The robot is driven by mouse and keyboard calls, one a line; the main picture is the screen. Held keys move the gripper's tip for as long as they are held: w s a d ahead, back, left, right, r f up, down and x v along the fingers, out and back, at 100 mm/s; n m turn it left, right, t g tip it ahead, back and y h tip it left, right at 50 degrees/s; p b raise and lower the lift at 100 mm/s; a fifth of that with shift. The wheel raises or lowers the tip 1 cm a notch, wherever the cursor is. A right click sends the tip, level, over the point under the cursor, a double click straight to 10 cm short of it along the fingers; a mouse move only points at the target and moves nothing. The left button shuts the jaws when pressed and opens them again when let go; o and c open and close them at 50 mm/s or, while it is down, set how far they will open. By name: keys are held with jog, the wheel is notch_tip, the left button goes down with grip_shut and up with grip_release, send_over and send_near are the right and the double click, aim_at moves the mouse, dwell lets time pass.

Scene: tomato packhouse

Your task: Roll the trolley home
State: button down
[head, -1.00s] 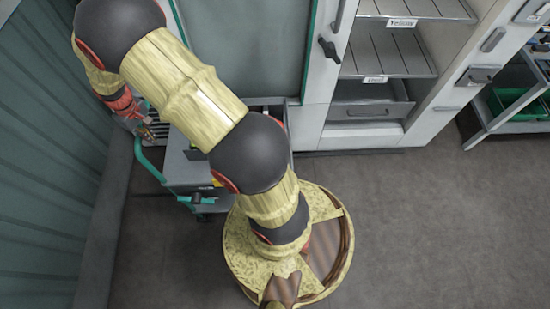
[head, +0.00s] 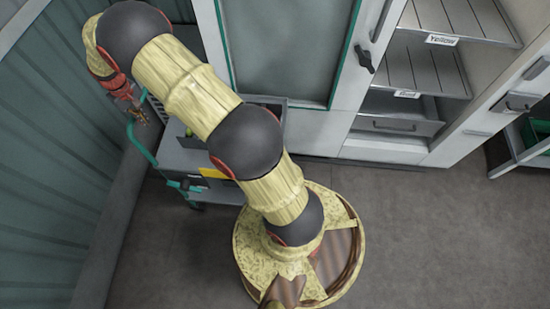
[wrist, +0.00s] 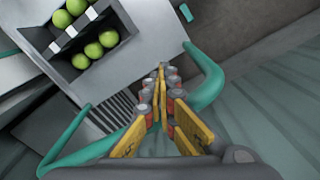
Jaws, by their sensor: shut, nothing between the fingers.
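The trolley is grey with a green tube handle (head: 139,150) and stands left of my base in the head view, partly hidden by my arm. The wrist view shows its grey top (wrist: 150,25), and the handle (wrist: 207,80) bends around both sides of my fingers. A dark divided bin (wrist: 85,38) with several green tomatoes (wrist: 95,50) sits on the top. My gripper (head: 138,114) is at the handle end. In the wrist view my gripper (wrist: 160,75) is shut with yellow fingers, empty, and crosses over the handle bar. I cannot tell whether it touches the bar.
A green ribbed wall (head: 50,190) stands close on the left. A white cabinet (head: 335,105) with a large green-edged door and labelled shelves (head: 430,65) runs along the back. A green crate (head: 536,132) is at the right edge. The floor (head: 440,240) at right is clear.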

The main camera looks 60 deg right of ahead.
jog(key=shift+w+a, duration=0.25)
jog(key=shift+w, duration=0.35)
jog(key=shift+w+a, duration=0.2)
jog(key=shift+w, duration=0.35)
jog(key=w+a, duration=0.3)
jog(key=w, duration=0.4)
jog(key=w+a+p, duration=0.1)
jog(key=w+a, duration=0.2)
jog(key=w, duration=0.5)
jog(key=shift+s, duration=0.1)
